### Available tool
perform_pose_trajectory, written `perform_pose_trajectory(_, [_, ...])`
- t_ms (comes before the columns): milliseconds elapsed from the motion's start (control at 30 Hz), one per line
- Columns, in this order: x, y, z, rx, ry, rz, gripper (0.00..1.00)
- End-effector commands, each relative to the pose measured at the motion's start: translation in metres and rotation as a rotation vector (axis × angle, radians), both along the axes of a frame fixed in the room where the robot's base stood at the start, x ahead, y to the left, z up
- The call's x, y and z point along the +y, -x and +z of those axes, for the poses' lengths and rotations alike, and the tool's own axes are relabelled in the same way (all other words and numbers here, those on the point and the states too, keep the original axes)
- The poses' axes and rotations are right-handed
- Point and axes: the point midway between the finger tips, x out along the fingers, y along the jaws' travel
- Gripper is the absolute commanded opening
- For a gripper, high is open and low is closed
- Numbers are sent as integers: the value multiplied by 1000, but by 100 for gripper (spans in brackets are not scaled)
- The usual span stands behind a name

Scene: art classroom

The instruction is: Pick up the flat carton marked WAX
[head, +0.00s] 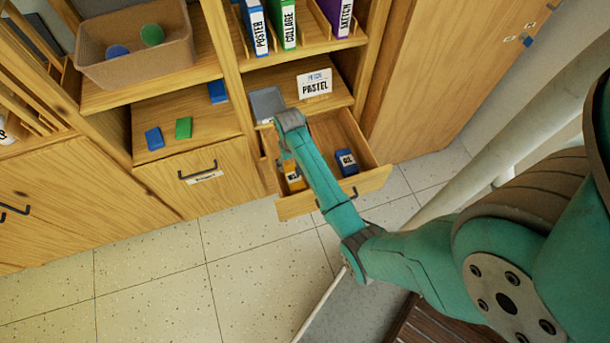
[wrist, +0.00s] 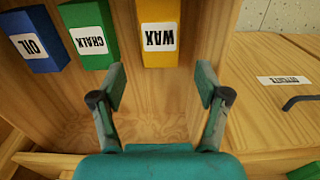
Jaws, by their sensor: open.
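The yellow carton marked WAX (wrist: 159,22) shows at the top middle of the wrist view, its label upside down. In the head view a yellow carton (head: 294,180) lies in the open drawer (head: 325,199), partly behind my arm. My gripper (wrist: 162,84) is open and empty. Its two fingers are spread on either side of the carton's line, with a gap of bare wood between them and the carton.
In the wrist view a green CHALK carton (wrist: 91,35) and a blue OIL carton (wrist: 37,40) stand left of WAX. The blue carton also shows in the head view (head: 346,160). A PASTEL sign (head: 315,84) and grey box (head: 267,104) stand above the drawer.

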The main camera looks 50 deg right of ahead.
Motion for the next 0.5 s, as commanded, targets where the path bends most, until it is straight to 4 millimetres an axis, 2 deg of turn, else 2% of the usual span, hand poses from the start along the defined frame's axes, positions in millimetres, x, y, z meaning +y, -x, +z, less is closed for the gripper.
perform_pose_trajectory(300, [1,0,-40,2,-2,0,75])
perform_pose_trajectory(500, [1,0,-55,1,-1,0,75])
